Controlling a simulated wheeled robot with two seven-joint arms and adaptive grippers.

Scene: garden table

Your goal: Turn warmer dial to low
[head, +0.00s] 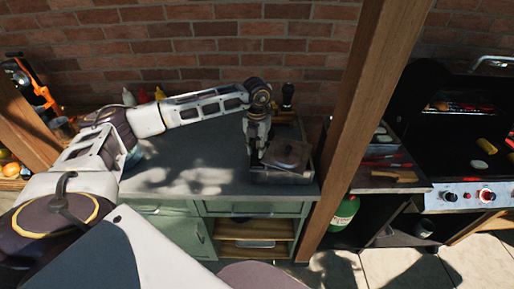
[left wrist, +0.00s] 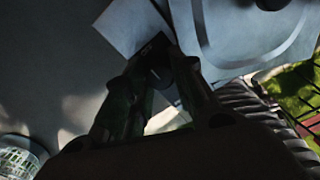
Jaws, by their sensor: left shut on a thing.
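The warmer (head: 290,178) is a grey metal box with a lid (head: 289,152) on the green counter. In the left wrist view its pale lid (left wrist: 245,28) fills the upper right. My left gripper (head: 256,160) points down at the warmer's left front corner. Its fingers are shut on a small dark part (left wrist: 152,50) at the warmer's edge, apparently the dial. The dial's marks and setting are hidden by the fingers and shadow. My right gripper is not in view.
The counter (head: 190,178) is mostly clear left of the warmer. Bottles (head: 143,96) and a dark grinder (head: 288,95) stand at the back. A wooden post (head: 352,125) rises just right of the warmer. A grill (head: 465,150) stands beyond it.

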